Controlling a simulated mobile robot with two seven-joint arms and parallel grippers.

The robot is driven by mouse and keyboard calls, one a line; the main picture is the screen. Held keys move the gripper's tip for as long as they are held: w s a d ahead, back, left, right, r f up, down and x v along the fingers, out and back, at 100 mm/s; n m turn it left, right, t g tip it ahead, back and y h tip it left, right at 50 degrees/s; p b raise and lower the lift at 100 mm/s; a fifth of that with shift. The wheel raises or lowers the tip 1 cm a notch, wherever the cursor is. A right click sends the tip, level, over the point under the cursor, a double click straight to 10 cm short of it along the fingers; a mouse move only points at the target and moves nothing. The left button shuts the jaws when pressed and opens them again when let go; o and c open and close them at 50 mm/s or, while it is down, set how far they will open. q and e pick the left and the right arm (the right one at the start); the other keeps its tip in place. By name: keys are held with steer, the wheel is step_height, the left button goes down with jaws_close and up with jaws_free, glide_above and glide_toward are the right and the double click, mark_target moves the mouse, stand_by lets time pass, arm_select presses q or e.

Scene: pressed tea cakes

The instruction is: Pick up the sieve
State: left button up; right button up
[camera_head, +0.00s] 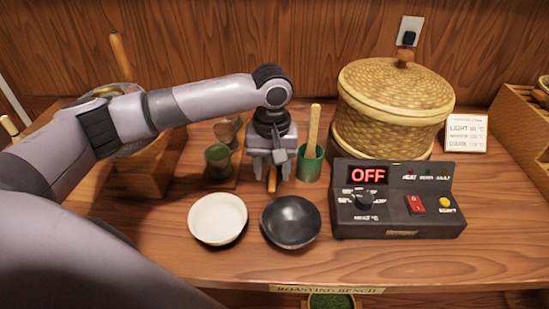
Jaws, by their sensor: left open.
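My left gripper (270,172) points down over the bench behind the two bowls, with its fingers apart. A thin orange-brown piece (272,180) shows between the fingers; I cannot tell what it belongs to or whether the fingers touch it. A round, rimmed thing with an upright wooden handle (121,55) stands at the back left, largely hidden by my left arm. It may be the sieve, but I cannot tell for sure. My right gripper is out of view.
A white bowl (217,219) and a black bowl (290,222) stand in front. A green cup (309,168) with a wooden stick is close right of the gripper. A lidded basket (393,105) and control box (398,200) reading OFF stand right. Small jars (218,160) stand left.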

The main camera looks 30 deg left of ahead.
arm_select(q)
steer(key=shift+f, duration=0.75)
jaws_close()
steer(key=shift+r, duration=0.15)
